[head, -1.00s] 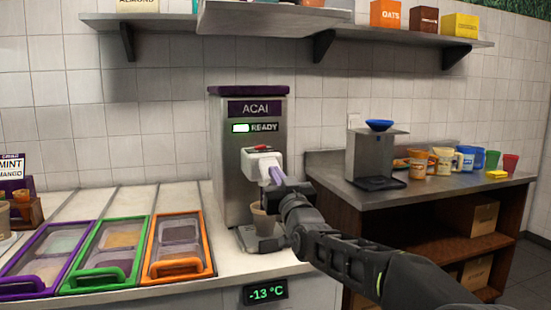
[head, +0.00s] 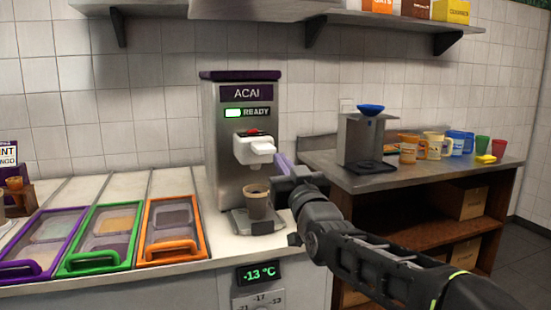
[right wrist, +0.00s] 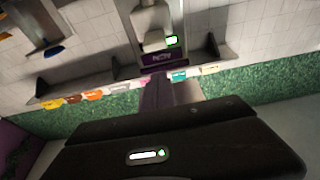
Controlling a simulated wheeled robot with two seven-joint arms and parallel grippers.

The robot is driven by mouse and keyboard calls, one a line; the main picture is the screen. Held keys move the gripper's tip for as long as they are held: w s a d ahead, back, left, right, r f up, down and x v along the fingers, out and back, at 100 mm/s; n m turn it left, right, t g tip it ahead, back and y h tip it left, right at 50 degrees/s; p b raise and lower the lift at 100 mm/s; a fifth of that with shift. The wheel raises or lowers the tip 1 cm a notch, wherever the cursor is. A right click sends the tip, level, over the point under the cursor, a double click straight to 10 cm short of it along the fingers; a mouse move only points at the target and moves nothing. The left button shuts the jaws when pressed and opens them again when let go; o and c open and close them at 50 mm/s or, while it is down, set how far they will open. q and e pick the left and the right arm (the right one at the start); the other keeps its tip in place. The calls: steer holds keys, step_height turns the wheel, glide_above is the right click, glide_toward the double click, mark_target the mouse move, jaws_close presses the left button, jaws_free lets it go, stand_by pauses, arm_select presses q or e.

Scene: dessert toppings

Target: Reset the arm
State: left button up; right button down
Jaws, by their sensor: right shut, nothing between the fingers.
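My right gripper (head: 284,166) is shut and empty. It is in the air just right of the acai machine's white spout (head: 253,150), apart from it. In the right wrist view its closed fingers (right wrist: 160,93) point up the picture. The silver acai machine (head: 212,130) has a purple top and a lit READY sign. It also shows upside down in the right wrist view (right wrist: 143,18). A brown cup (head: 257,205) with dark contents stands upright on the machine's tray, below the spout. My left gripper is not in view.
Topping bins with purple, green and orange (head: 170,253) frames line the counter at left. A side counter (head: 440,178) at right holds a dispenser (head: 363,141) with a blue bowl, and several colored cups. A shelf (head: 390,20) runs above.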

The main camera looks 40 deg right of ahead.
steer(key=shift+s+a, duration=0.15)
steer(key=shift+s, duration=0.2)
steer(key=shift+f, duration=0.15)
